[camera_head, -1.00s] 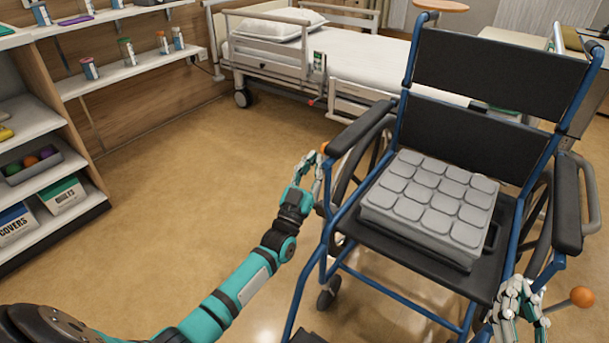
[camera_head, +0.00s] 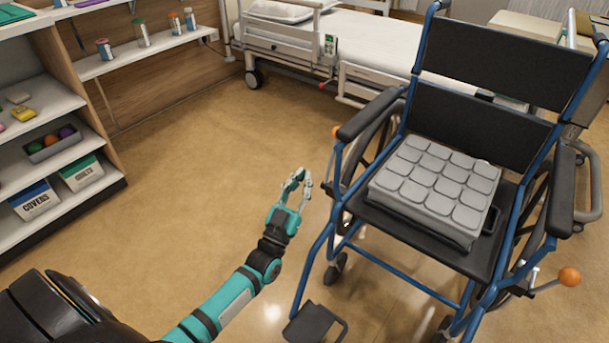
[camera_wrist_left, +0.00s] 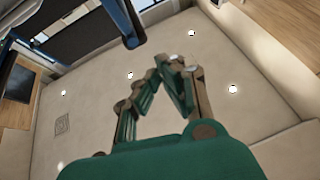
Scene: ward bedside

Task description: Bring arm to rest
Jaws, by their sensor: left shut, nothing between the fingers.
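My left arm (camera_head: 235,292) is teal and black and reaches in from the bottom left of the head view. My left gripper (camera_head: 297,181) is over bare floor, just left of the wheelchair, apart from it and empty. In the left wrist view the fingers of my left gripper (camera_wrist_left: 165,72) come together at the tips with nothing between them. The wheelchair (camera_head: 482,77) has a blue frame and black back, and a grey segmented cushion (camera_head: 437,187) lies on its seat. My right gripper is not in the head view.
A shelf unit (camera_head: 60,105) with boxes, a bin and bottles stands at the left. A bed (camera_head: 375,45) is at the back. An orange ball-ended lever (camera_head: 569,277) sticks out at the wheelchair's right. The floor (camera_head: 180,190) between shelf and wheelchair is clear.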

